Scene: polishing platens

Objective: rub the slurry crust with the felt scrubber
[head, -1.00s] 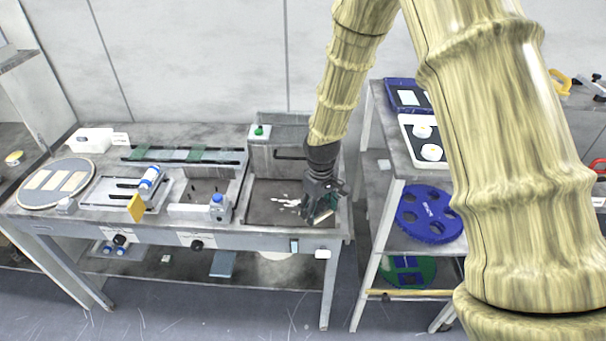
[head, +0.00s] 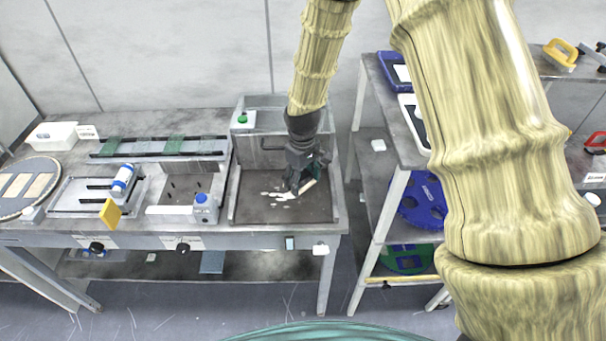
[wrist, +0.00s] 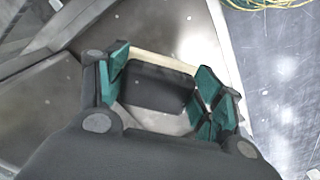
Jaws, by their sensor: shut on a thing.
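The slurry crust (head: 279,195) shows in the head view as broken white patches on the dark floor of a shallow metal basin (head: 250,217). My gripper (head: 307,180) is over the basin, just right of and slightly behind the patches. It is shut on the felt scrubber (wrist: 155,87), a dark block with a cream edge between the teal finger pads in the wrist view. In the head view only a small pale edge of the scrubber (head: 309,187) shows. I cannot tell whether it touches the basin floor. The crust is not visible in the wrist view.
A green-capped bottle (head: 242,119) stands at the basin's back left. A blue-capped bottle (head: 205,208) and a yellow block (head: 110,213) are to the left. A shelf rack with a blue disc (head: 421,203) stands right of the table across a gap.

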